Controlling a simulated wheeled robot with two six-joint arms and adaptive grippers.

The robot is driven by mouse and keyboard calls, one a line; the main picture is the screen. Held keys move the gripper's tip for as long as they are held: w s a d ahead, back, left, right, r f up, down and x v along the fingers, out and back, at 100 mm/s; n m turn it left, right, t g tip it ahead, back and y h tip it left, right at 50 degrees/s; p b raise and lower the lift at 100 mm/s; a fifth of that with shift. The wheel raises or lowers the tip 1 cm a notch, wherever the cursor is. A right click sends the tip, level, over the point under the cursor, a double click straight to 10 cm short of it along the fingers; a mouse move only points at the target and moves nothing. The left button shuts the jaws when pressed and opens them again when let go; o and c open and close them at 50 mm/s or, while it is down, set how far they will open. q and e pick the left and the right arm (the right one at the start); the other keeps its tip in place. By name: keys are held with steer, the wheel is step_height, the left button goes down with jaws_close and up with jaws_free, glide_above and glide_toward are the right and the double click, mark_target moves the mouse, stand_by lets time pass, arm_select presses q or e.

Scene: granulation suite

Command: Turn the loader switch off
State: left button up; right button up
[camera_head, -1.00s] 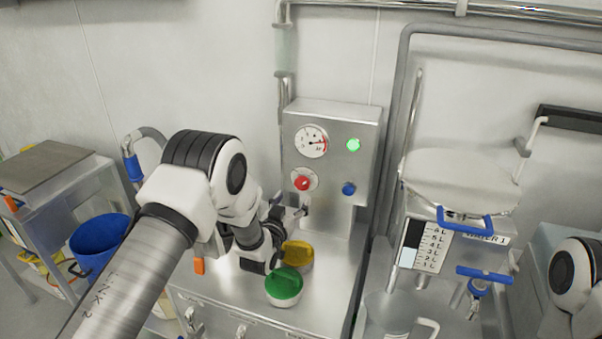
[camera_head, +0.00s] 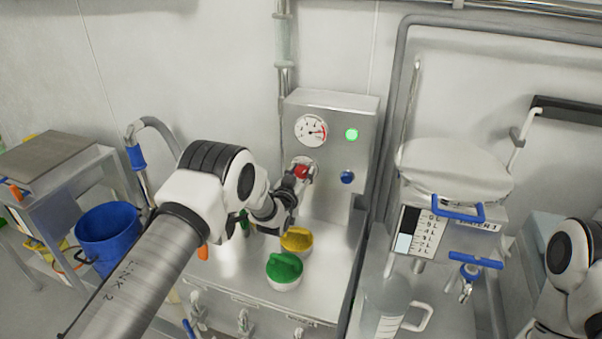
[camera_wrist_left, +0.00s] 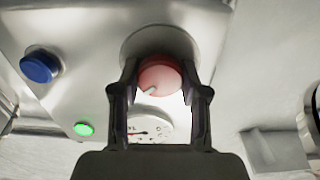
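The loader switch is a round red knob (camera_head: 303,171) on a pale round plate on the steel control box (camera_head: 353,115). A small white mark on the knob points to the lower left in the left wrist view (camera_wrist_left: 158,76). My left gripper (camera_head: 298,178) is at the knob, with one finger on each side of it, as the left wrist view (camera_wrist_left: 159,80) shows. I cannot tell whether the fingers press on it. The green lamp (camera_head: 352,135) is lit. My right gripper is out of view.
A dial gauge (camera_head: 311,131) sits above the knob and a blue button (camera_head: 347,177) to its right. A clear jug (camera_head: 384,306) stands at right.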

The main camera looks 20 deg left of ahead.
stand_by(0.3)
arm_select(q)
steer(key=n+b, duration=0.3)
steer(key=shift+f, duration=0.25)
steer(key=n+b, duration=0.4)
steer(key=n, duration=0.1)
steer(key=shift+b, duration=0.3)
steer(key=n+b, duration=0.3)
steer(key=n, duration=0.2)
steer(key=shift+r+n, duration=0.1)
steer(key=shift+n, duration=0.3)
steer(key=shift+r+n+b, duration=0.15)
steer(key=shift+n+b, duration=0.85)
steer(key=shift+n, duration=1.1)
steer(key=o, duration=1.1)
steer(key=shift+w, duration=0.1)
steer(key=shift+o, duration=0.2)
steer(key=shift+d, duration=0.1)
